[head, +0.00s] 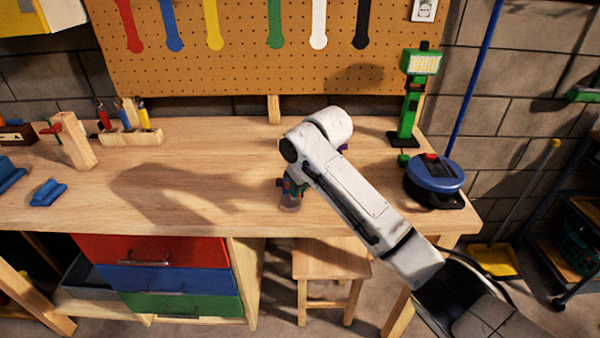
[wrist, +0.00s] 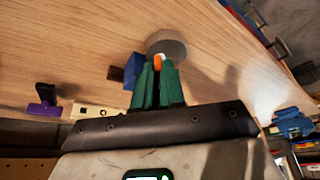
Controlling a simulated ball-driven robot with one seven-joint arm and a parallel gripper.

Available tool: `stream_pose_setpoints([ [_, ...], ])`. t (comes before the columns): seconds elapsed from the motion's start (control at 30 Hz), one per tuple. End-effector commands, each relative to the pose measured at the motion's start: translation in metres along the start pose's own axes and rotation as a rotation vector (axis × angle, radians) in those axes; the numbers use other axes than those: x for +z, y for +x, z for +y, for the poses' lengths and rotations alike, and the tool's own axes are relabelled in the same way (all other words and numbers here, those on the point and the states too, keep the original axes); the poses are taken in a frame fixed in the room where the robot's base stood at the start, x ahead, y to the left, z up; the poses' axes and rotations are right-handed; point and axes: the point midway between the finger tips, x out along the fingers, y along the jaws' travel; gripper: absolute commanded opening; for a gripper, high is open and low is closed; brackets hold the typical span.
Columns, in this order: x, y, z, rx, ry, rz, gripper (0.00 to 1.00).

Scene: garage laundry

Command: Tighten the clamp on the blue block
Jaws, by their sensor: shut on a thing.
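My gripper (wrist: 157,82) has green fingers, pointing at the bench top and shut on a small orange piece (wrist: 159,61) with a pale end. A grey round disc (wrist: 172,46) lies just beyond the fingertips; whether it joins the orange piece is unclear. A dark blue block (wrist: 132,68) shows directly left of the fingers, partly hidden. The clamp's frame cannot be made out. In the head view my gripper (head: 291,187) is low over the bench's front middle, largely covered by my arm. The disc (head: 290,205) shows below it.
A purple piece with a black top (wrist: 43,107) and a cream bar (wrist: 90,111) lie left of the gripper in the wrist view. On the bench (head: 220,190) stand a green lamp (head: 409,105), a round blue device (head: 434,179) and a blue clamp-like piece (head: 48,192). The bench's left-centre is bare.

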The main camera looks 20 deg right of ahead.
Motion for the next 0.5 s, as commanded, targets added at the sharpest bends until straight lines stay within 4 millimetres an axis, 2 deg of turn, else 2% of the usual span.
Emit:
stream_pose_setpoints([
  [0.5,-0.0013,-0.0001,-0.0093,0.146,0.353,-0.005,0.0],
])
